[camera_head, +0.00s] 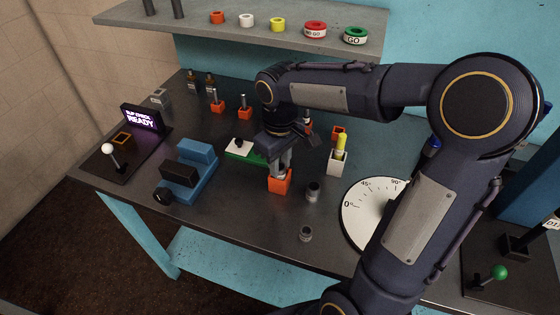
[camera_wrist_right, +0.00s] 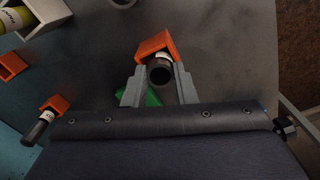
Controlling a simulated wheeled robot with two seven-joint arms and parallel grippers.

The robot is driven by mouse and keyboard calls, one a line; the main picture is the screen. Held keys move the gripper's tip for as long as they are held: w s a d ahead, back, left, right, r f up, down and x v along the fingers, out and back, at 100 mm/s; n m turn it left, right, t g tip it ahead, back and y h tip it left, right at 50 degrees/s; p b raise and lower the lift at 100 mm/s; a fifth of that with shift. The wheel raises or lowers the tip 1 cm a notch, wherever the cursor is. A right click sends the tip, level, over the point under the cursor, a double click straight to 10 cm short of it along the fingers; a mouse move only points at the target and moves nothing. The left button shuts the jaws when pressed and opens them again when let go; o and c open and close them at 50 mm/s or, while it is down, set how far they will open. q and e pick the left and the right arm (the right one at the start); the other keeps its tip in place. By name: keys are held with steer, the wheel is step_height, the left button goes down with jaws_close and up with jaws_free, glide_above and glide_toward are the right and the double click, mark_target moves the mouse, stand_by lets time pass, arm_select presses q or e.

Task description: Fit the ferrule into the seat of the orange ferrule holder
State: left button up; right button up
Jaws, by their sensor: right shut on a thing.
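The orange ferrule holder (camera_head: 280,183) stands on the dark bench, directly below my right gripper (camera_head: 281,169). In the wrist view the holder (camera_wrist_right: 154,46) shows beyond the fingertips. My right gripper (camera_wrist_right: 159,82) is shut on the ferrule (camera_wrist_right: 160,73), a dark hollow cylinder with a white band. The ferrule is seen end-on between the two grey fingers and overlaps the holder in the picture. The fingers hide most of it in the head view, and I cannot tell how deep it sits in the seat. My left gripper is not in view.
Two dark fittings (camera_head: 313,190) (camera_head: 306,234) stand right of and in front of the holder. A white block with a yellow cylinder (camera_head: 341,145), a round dial (camera_head: 365,215) and a blue vise (camera_head: 190,170) are nearby. Other orange holders (camera_head: 217,106) stand behind.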

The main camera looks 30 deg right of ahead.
steer(key=shift+f, duration=0.2)
steer(key=o, duration=1)
steer(key=shift+r, duration=0.2)
step_height(320, 180, up, 11)
steer(key=p, duration=0.1)
steer(key=s+a+f+m+t+y, duration=0.1)
steer(key=s+f+t, duration=0.1)
steer(key=s, duration=0.3)
steer(key=s+a+f+m+t+y, duration=0.1)
steer(key=s+f+m, duration=0.1)
steer(key=s, duration=0.4)
steer(key=s+a+f+m+t+y, duration=0.1)
steer(key=s+a+f+m+t, duration=0.1)
steer(key=s+f, duration=0.2)
steer(key=shift+s+a+f+t+y, duration=0.1)
steer(key=shift+s+t+y, duration=0.25)
steer(key=shift+s, duration=0.6)
